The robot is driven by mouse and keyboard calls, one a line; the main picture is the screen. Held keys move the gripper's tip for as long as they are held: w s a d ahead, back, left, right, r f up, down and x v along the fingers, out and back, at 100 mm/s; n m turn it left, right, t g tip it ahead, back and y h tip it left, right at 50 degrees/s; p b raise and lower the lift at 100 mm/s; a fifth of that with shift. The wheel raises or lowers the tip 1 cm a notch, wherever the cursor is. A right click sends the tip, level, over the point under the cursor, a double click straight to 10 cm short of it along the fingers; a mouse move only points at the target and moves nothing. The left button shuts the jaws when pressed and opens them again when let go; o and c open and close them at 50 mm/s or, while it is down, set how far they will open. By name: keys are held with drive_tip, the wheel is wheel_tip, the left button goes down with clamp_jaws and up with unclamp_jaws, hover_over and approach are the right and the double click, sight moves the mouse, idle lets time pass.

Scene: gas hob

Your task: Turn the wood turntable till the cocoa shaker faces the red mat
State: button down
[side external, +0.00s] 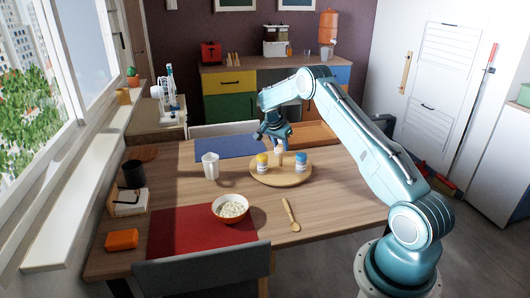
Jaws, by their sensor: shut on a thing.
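The round wood turntable (281,181) lies on the table right of centre. A yellow-lidded jar (262,163) stands on its left side and a blue-lidded jar (301,162) on its right side. My gripper (279,147) comes down over the turntable's far part, shut on a small tan upright piece (279,158) there; its lower end is hard to make out. I cannot tell which of these is the cocoa shaker, as no label is readable. The red mat (182,232) lies at the table's near left, in front and left of the turntable.
A bowl of pale food (230,208) stands on the red mat's right part. A wooden spoon (291,214) lies in front of the turntable. A white cup (210,166) stands to its left. A blue mat (232,147) lies behind. An orange box (122,239) sits at the near left.

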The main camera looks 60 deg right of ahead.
drive_tip(key=shift+w+m+g, duration=0.15)
drive_tip(key=shift+m+g, duration=0.65)
drive_tip(key=shift+m, duration=1.6)
drive_tip(key=c, duration=1)
unclamp_jaws()
drive_tip(key=shift+r, duration=0.1)
drive_tip(key=shift+w+a+r+y, duration=0.15)
drive_tip(key=shift+r+y, duration=0.15)
drive_tip(key=shift+r, duration=0.15)
drive_tip(key=w+a, duration=0.5)
drive_tip(key=a, duration=0.5)
drive_tip(key=shift+w+a, duration=0.25)
drive_tip(key=shift+w, duration=0.15)
